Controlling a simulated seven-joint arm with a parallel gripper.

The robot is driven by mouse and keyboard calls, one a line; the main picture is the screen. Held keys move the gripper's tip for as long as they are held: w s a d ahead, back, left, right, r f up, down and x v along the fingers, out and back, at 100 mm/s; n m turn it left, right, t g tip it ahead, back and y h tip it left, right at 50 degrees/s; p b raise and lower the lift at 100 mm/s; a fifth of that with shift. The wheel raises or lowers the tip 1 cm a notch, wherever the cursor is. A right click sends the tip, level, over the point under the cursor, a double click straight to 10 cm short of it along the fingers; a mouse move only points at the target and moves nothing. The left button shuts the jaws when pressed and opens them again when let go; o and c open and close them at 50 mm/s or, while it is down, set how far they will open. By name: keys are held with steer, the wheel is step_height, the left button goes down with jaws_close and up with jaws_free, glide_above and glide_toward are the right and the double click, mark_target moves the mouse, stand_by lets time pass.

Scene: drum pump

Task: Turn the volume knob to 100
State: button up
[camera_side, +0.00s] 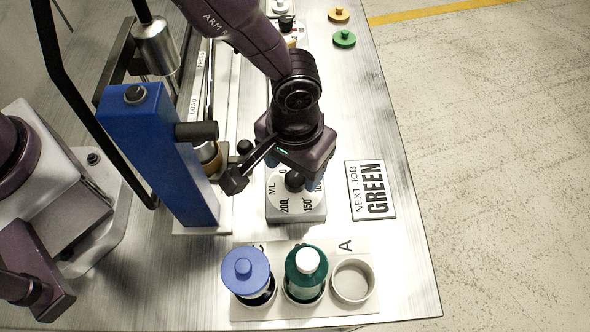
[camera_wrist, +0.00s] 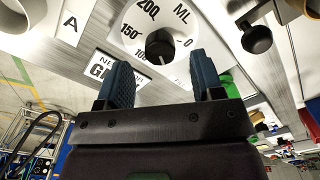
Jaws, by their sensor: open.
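The volume knob (camera_wrist: 160,45) is a dark round knob on a white dial plate (camera_wrist: 133,22) marked ML, 0, 200, 150 and 100. In the side view the dial box (camera_side: 285,213) stands below my gripper, and the knob (camera_side: 294,182) is partly covered by it. My gripper (camera_wrist: 163,78) is open and empty. Its two blue fingers are spread, one to each side of the knob's line in the wrist view; I cannot tell whether either touches it. Part of the dial is hidden by my gripper.
A sign (camera_side: 370,190) reading NEXT JOB GREEN lies right of the dial box. A rack (camera_side: 240,313) in front holds a blue-capped bottle (camera_side: 247,270), a green bottle (camera_side: 305,280) and an empty ring (camera_side: 352,281). A blue pump column (camera_side: 160,155) stands close on the left.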

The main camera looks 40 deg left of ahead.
mark_target(295, 177)
steer(key=shift+f, duration=1.55)
steer(key=shift+c, duration=0.2)
steer(key=c, duration=0.9)
steer(key=shift+m, duration=0.3)
steer(key=m, duration=0.5)
steer(key=shift+m, duration=0.3)
steer(key=m, duration=0.5)
steer(key=shift+m, duration=0.3)
steer(key=shift+r, duration=0.1)
